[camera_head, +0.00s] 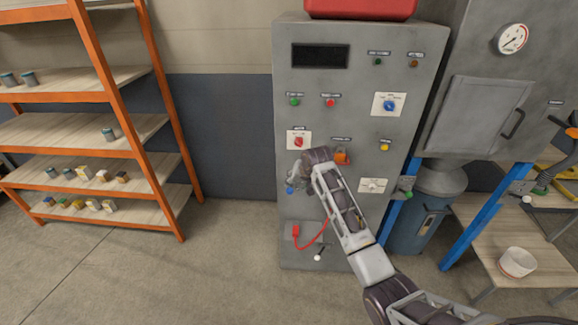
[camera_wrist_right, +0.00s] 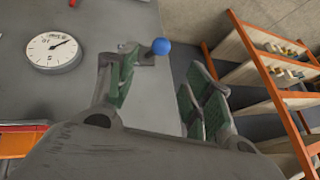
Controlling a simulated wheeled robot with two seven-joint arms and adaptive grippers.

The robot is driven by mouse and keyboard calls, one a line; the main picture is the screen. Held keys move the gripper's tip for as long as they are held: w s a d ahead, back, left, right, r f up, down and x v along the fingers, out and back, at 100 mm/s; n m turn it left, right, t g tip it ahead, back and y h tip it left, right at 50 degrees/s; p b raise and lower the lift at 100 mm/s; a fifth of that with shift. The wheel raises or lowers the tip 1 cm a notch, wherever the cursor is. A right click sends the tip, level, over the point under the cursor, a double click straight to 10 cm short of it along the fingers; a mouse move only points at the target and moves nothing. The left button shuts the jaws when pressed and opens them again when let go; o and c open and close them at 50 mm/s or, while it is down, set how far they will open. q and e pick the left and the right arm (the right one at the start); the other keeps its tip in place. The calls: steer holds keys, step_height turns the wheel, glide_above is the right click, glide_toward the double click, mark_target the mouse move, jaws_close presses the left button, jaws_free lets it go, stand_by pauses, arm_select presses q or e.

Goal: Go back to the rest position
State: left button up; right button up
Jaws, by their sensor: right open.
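My right gripper (camera_head: 296,174) is at the lower left front of the grey control cabinet (camera_head: 318,120), partly hidden behind its own wrist. It is open, and in the right wrist view its two green-padded fingers (camera_wrist_right: 160,85) stand apart with nothing held between them. A lever with a blue ball knob (camera_wrist_right: 160,46) shows just beyond the fingers; the blue knob (camera_head: 290,190) is also just below the gripper in the head view. I cannot tell whether a finger touches the lever. My left gripper is in neither view.
Buttons, rotary switches and a red cable (camera_head: 316,240) are on the cabinet front near my arm. An orange shelf rack (camera_head: 110,80) with small cans and boxes stands left. A grey machine with a gauge (camera_head: 512,38) and a workbench (camera_head: 500,225) stand right. The floor between rack and cabinet is clear.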

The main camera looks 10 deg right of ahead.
steer(key=s+d+f+n+g, duration=0.1)
steer(key=s+f, duration=0.3)
steer(key=f, duration=0.8)
steer(key=s+d+f, duration=0.1)
steer(key=s+f, duration=0.3)
steer(key=f, duration=0.7)
steer(key=s+d+f+n+g+h, duration=0.1)
steer(key=s+d+f+g, duration=0.1)
steer(key=s+f, duration=1.45)
steer(key=s+d+f+n, duration=0.1)
steer(key=s+f, duration=0.5)
steer(key=s, duration=0.7)
steer(key=s+d+f+n+g, duration=0.1)
steer(key=s+f, duration=0.6)
steer(key=s, duration=0.7)
steer(key=s+d+f+n+g, duration=0.1)
steer(key=s+f, duration=0.5)
steer(key=s, duration=0.8)
steer(key=shift+d+f+n, duration=0.3)
steer(key=shift+d+f, duration=0.1)
steer(key=shift+d, duration=0.3)
